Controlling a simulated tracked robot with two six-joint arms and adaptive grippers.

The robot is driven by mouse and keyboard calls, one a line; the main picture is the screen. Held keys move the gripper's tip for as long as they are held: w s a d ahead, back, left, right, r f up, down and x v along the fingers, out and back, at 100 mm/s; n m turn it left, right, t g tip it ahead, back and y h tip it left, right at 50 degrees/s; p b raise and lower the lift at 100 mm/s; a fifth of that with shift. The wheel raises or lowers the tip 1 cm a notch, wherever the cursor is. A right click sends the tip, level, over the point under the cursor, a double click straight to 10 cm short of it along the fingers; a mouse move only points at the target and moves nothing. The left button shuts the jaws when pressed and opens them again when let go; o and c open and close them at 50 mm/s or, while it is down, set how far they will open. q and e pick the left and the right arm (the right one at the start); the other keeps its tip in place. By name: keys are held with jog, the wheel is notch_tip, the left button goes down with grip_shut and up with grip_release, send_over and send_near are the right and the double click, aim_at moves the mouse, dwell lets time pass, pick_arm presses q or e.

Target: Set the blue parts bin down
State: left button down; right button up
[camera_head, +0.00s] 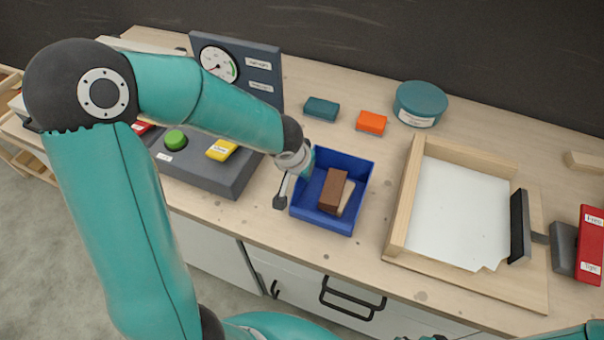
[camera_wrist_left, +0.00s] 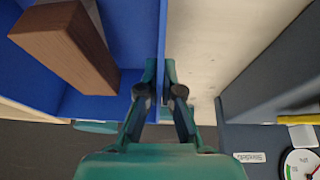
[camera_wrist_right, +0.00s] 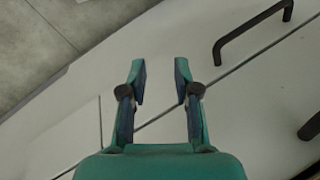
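The blue parts bin (camera_head: 321,220) is at the worktop's middle, left of the wooden tray. It looks level, but I cannot tell whether its base touches the worktop. A brown block and a paler block (camera_head: 334,190) lie inside; the brown block (camera_wrist_left: 70,50) shows in the left wrist view. My left gripper (camera_head: 294,180) is at the bin's left wall. In the left wrist view its fingers (camera_wrist_left: 161,72) are shut on that blue wall, one finger on each side. My right gripper (camera_wrist_right: 160,72) is open and empty in front of the white cabinet fronts.
A grey panel with a gauge (camera_head: 218,62), green button (camera_head: 175,140) and yellow label stands close on the left. A teal block (camera_head: 321,108), orange block (camera_head: 371,122) and round teal tin (camera_head: 420,103) lie behind. A wooden tray (camera_head: 402,205) stands right.

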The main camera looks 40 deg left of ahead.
pick_arm(q)
jog(key=c, duration=1.3)
grip_release()
